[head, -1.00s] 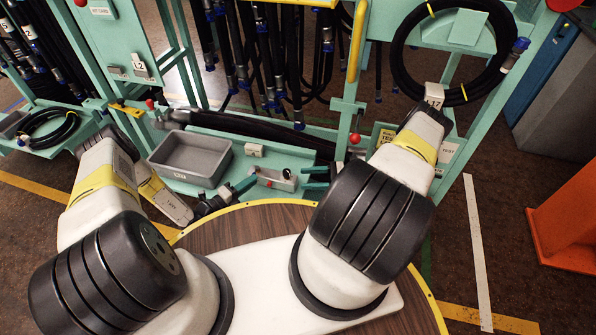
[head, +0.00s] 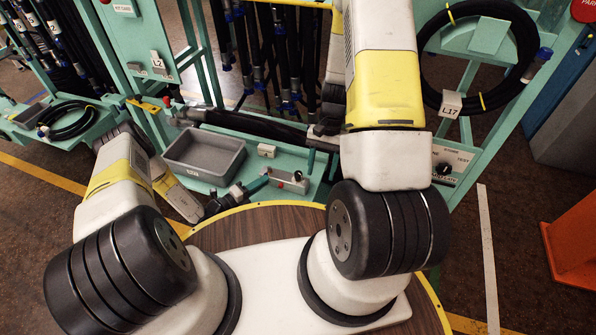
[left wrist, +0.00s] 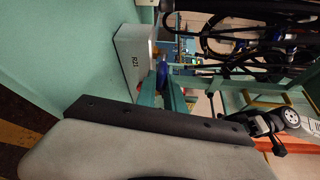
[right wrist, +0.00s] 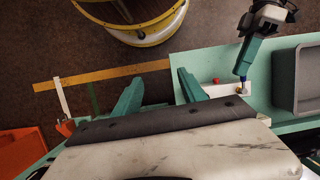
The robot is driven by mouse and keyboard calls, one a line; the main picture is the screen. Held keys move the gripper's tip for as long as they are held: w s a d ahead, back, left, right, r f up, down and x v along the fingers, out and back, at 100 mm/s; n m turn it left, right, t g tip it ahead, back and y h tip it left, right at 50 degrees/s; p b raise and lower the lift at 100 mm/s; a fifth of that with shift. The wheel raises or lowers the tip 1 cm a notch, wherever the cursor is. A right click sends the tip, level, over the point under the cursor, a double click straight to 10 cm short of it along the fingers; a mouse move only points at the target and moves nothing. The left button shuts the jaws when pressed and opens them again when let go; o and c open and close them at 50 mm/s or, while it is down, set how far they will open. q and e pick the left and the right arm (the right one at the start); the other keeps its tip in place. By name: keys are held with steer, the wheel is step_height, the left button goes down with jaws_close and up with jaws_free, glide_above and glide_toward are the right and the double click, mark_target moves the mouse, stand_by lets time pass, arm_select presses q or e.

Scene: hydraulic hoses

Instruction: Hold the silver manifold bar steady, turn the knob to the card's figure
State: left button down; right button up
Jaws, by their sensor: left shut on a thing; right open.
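The silver manifold bar (head: 289,181) lies on the teal bench ledge, with a red ball on top. In the right wrist view the bar (right wrist: 222,88) is right of my right gripper (right wrist: 158,90), which is open and empty. My arm hides the right gripper in the head view. A black knob (head: 444,168) sits on a dial plate at the right, beside my right arm; its setting is too small to read. I cannot identify the card.
A grey tray (head: 204,158) stands left of the bar. A hose coil (head: 432,75) with a tag L17 (head: 451,103) hangs above the knob. Hanging hoses fill the back. An orange block (head: 575,235) stands on the floor at the right.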

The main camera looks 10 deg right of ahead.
mark_target(298, 173)
steer(key=w+a+m+t+h, duration=0.25)
steer(key=w+a+m, duration=0.3)
steer(key=w, duration=0.55)
steer(key=shift+m+t+y, duration=0.25)
steer(key=f, duration=1.2)
steer(key=shift+d+f, duration=0.2)
steer(key=shift+d, duration=0.1)
jaws_close()
